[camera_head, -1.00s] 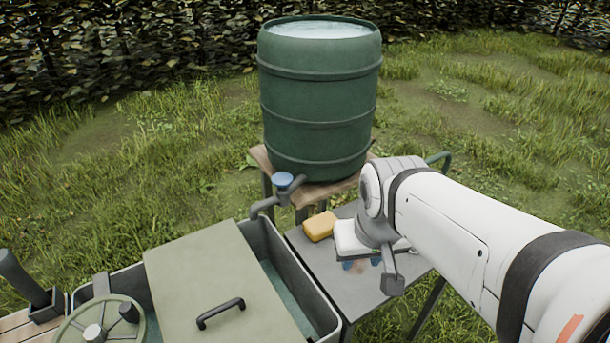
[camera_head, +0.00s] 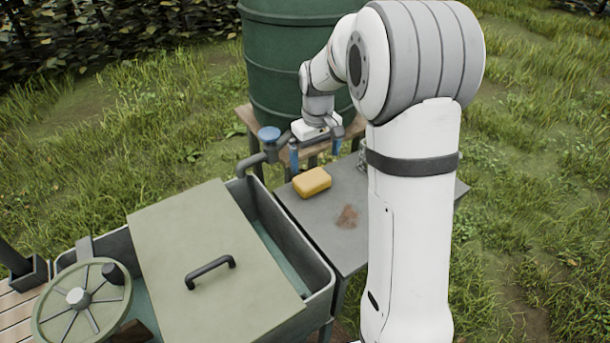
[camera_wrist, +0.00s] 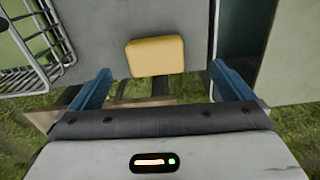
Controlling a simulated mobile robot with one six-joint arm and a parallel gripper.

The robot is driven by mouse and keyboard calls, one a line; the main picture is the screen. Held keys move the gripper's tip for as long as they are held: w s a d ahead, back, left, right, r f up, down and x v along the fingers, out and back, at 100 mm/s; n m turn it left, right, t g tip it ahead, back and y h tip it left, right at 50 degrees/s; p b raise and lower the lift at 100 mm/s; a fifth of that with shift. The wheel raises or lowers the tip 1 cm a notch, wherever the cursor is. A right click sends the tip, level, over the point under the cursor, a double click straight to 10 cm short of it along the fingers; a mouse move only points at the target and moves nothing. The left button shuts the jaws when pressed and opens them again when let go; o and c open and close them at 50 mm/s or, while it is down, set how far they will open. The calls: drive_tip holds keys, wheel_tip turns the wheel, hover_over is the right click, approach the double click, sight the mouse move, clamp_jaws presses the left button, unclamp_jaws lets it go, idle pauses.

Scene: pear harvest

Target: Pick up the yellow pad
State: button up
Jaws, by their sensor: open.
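The yellow pad (camera_head: 311,182) lies flat on the grey side table (camera_head: 301,208), near the table's back left edge beside the trough. My gripper (camera_head: 315,158) is open and empty, with its two blue fingers pointing down above and behind the pad. In the wrist view the pad (camera_wrist: 155,56) sits ahead of the gap between the blue fingers (camera_wrist: 162,88), roughly centred. The fingers are apart from the pad.
A green barrel (camera_head: 290,70) stands on a wooden stand behind. A tap with a blue knob (camera_head: 268,134) is left of my gripper. A trough (camera_head: 318,283) with a lid (camera_head: 205,255) is at left. A wire rack (camera_wrist: 30,45) shows in the wrist view. A brown stain (camera_head: 347,216) marks the table.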

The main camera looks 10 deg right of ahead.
hover_over(312, 178)
drive_tip(key=shift+n, duration=0.3)
wheel_tip(312, 178, down, 4)
drive_tip(key=shift+f, duration=0.1)
wheel_tip(312, 178, down, 8)
drive_tip(key=shift+r, duration=0.25)
drive_tip(key=shift+c, duration=0.2)
drive_tip(key=c, duration=0.7)
drive_tip(key=shift+r, duration=0.15)
wheel_tip(312, 178, up, 28)
drive_tip(key=shift+f+p, duration=0.1)
drive_tip(key=shift+p, duration=0.35)
